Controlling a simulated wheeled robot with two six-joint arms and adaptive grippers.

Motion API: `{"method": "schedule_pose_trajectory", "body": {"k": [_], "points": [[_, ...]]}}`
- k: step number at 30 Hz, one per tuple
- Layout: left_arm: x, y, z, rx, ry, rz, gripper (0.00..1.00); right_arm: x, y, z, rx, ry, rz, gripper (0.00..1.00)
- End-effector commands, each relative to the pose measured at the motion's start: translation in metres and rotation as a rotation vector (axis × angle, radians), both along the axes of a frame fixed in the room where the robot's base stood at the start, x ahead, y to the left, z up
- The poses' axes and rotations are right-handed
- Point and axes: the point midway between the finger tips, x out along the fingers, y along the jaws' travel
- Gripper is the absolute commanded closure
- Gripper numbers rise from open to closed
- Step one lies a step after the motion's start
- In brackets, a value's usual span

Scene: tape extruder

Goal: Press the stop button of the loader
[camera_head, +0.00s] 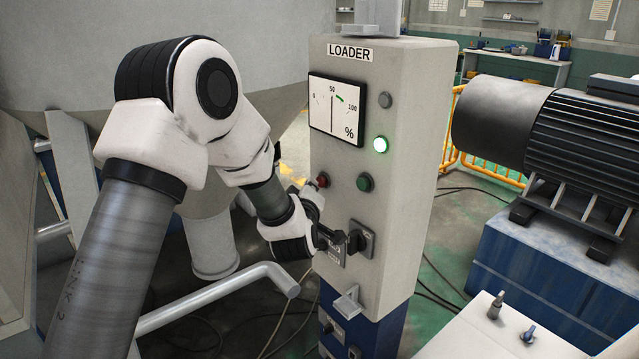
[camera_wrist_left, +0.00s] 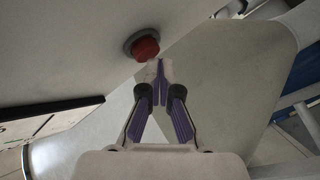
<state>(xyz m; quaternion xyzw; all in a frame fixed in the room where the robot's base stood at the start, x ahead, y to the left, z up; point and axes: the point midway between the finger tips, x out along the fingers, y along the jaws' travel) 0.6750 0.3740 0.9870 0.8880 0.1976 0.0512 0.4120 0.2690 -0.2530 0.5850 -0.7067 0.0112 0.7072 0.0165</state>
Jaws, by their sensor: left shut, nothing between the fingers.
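The loader (camera_head: 342,100) is a beige cabinet labelled LOADER. A red button (camera_head: 322,180) sits on its front face, low and left, and it also shows in the left wrist view (camera_wrist_left: 146,48) in a dark round collar. To its right is a green button (camera_head: 364,182). My left gripper (camera_head: 316,192) is at the panel just below the red button, partly hidden by its own wrist. In the left wrist view its fingers are shut and empty, with the tips (camera_wrist_left: 160,68) close beside the red button. I cannot tell whether they touch it. My right gripper is out of view.
A dark rotary switch (camera_head: 361,240) is below the buttons. A large grey vessel (camera_head: 275,50) stands behind my arm. A motor (camera_head: 575,120) is at the right.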

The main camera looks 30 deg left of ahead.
Motion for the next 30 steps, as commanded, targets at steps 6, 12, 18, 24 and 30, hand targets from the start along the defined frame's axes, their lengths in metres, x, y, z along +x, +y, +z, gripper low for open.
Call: {"method": "schedule_pose_trajectory", "body": {"k": [6,12,18,24,30], "points": [[0.0001,0.0,0.0,0.0,0.0,0.0,1.0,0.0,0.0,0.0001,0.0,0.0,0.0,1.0],[0.002,-0.0006,0.0,0.0,0.0,0.0,1.0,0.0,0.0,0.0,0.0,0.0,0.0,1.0],[0.0043,-0.0014,0.0003,0.001,-0.001,0.0,1.0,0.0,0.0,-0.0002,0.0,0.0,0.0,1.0],[0.0064,-0.0025,0.0002,0.001,-0.001,0.0,1.0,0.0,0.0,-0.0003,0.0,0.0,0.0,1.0],[0.0087,-0.0037,0.0,0.001,0.0,-0.001,1.0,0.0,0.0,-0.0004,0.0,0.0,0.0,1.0]]}}
